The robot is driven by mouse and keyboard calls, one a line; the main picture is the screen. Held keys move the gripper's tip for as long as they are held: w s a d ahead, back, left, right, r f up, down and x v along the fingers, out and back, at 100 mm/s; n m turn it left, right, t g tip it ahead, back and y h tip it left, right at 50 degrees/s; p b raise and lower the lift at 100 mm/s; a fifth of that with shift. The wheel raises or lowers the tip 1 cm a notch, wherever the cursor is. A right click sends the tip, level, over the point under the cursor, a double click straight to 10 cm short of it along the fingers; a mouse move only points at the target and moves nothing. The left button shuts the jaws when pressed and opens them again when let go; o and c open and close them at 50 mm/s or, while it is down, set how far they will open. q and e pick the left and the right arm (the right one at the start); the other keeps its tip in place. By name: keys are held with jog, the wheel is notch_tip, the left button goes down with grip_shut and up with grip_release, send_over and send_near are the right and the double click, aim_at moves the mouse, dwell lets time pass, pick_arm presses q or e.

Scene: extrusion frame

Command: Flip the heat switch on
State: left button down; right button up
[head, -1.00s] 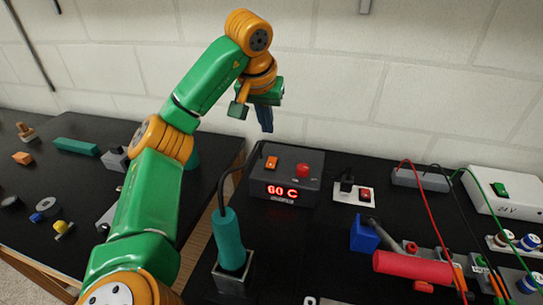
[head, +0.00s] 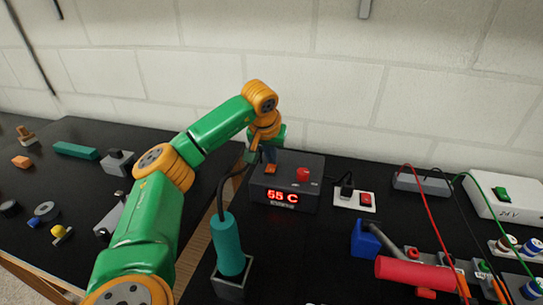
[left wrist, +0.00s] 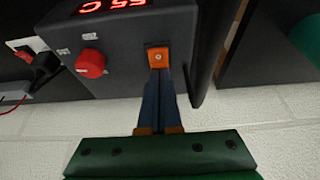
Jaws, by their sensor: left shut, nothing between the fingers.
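The dark control box (head: 312,194) stands on the black bench and has a red-lit display (head: 283,197) reading 55 C, a red knob (head: 303,174) and an orange switch (head: 270,169). The switch also shows in the left wrist view (left wrist: 158,57). My left gripper (head: 268,157) is shut and empty, with its blue fingertips (left wrist: 159,78) right at the switch. I cannot tell whether they touch it or which way the switch is tipped. My right gripper is out of view.
A teal-handled iron (head: 227,245) stands in a grey holder in front of the box, its cord looping up beside the box. A white socket strip (head: 353,200) lies to the right. Red and blue tools and a white power supply (head: 505,197) are further right. The wall is close behind.

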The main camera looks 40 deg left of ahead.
pick_arm(q)
jog(key=shift+p, duration=0.3)
jog(key=shift+w+f, duration=0.15)
jog(key=shift+f, duration=0.05)
jog(key=shift+s+d+f+b, duration=0.15)
jog(key=shift+s+d+b, duration=0.15)
jog(key=shift+s, duration=0.2)
jog(key=shift+s+d, duration=0.1)
jog(key=shift+s, duration=0.15)
